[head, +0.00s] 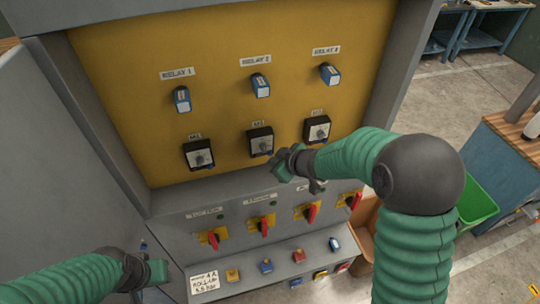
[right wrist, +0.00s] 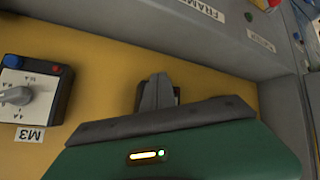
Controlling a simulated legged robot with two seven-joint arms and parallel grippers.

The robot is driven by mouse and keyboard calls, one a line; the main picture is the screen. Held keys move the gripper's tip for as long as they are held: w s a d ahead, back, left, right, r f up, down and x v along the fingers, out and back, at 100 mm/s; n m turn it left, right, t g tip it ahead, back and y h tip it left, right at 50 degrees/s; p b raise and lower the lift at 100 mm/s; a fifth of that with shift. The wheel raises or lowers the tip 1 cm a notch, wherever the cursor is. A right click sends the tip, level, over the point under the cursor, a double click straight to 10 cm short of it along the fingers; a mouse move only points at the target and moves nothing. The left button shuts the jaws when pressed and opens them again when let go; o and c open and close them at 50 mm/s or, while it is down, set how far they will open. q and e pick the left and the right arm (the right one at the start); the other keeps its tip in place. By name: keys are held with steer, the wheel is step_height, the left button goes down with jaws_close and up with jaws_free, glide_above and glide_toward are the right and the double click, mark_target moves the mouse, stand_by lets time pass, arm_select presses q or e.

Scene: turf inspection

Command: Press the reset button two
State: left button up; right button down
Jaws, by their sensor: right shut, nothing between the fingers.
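The yellow panel (head: 225,120) carries three black dial units in a row. The middle dial unit (head: 260,141) is under the RELAY 2 column. Which button is reset button two I cannot tell for certain. My right gripper (head: 285,163) is shut and empty, just below and right of the middle unit; its fingers show in the right wrist view (right wrist: 157,92). My left gripper (head: 150,272) is low at the left, its jaws unclear.
Blue relays (head: 260,86) sit above the dial units. Red rotary handles (head: 264,227) line the grey face below. Small coloured buttons (head: 266,266) are on the lower ledge. A green bin (head: 478,207) stands on the floor at the right.

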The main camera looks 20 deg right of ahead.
steer(key=shift+s, duration=0.25)
steer(key=shift+s, duration=0.1)
steer(key=shift+s+d+b, duration=0.1)
steer(key=shift+s+b, duration=0.55)
steer(key=shift+s, duration=1.75)
